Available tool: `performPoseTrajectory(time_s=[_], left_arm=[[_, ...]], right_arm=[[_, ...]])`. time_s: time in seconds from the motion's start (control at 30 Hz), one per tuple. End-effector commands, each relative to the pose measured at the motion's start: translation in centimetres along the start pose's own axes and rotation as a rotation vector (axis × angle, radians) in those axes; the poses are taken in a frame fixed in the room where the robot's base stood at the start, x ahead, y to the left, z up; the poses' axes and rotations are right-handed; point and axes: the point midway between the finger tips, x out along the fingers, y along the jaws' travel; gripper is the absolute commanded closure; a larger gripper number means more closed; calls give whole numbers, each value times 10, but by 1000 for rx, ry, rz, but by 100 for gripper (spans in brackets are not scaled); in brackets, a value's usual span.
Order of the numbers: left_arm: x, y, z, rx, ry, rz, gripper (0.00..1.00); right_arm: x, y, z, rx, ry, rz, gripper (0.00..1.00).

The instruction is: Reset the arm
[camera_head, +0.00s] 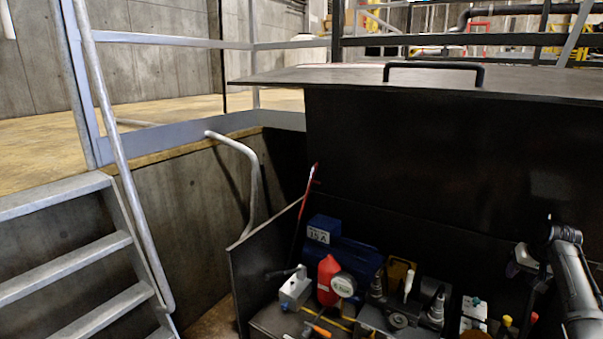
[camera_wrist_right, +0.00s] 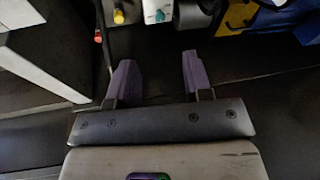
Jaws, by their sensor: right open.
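My right arm (camera_head: 575,285) stands at the right edge of the head view, in front of a dark open box. My right gripper (camera_wrist_right: 158,80) shows in the wrist view with two purple fingers set apart and nothing between them. The fingers lie over a dark surface, near the items at the top of that view. In the head view the fingers cannot be made out clearly. My left arm and gripper are not in view.
The dark box (camera_head: 400,150) has a raised lid with a handle (camera_head: 433,66). Inside are a red bottle (camera_head: 327,279), a blue case (camera_head: 352,262), a grey box (camera_head: 295,290) and several tools. Metal stairs (camera_head: 60,262) and a rail (camera_head: 118,150) stand at left.

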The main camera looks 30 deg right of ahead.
Motion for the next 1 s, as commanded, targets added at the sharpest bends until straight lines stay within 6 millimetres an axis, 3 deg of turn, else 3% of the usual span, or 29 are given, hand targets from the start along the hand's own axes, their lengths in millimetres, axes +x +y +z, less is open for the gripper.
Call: performPoseTrajectory(time_s=[0.03,0.1,0.23,0.37,0.47,0.6,0.7,0.83,1.0], left_arm=[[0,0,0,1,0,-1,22],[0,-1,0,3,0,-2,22],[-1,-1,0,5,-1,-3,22],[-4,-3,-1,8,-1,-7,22],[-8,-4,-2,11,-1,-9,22],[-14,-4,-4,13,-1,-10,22],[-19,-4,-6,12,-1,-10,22],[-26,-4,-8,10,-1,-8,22],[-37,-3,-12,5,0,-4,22]], right_arm=[[-24,-13,-13,-56,79,42,54],[-50,-39,-24,-136,180,92,54],[-92,-101,-28,-288,361,167,54],[-112,-171,-4,-451,510,223,54],[-114,-225,33,-581,604,243,54],[-102,-291,109,-755,702,221,54],[-88,-323,174,-860,739,173,54],[-70,-345,265,-967,743,80,54],[-48,-344,387,-1052,650,-74,54]])
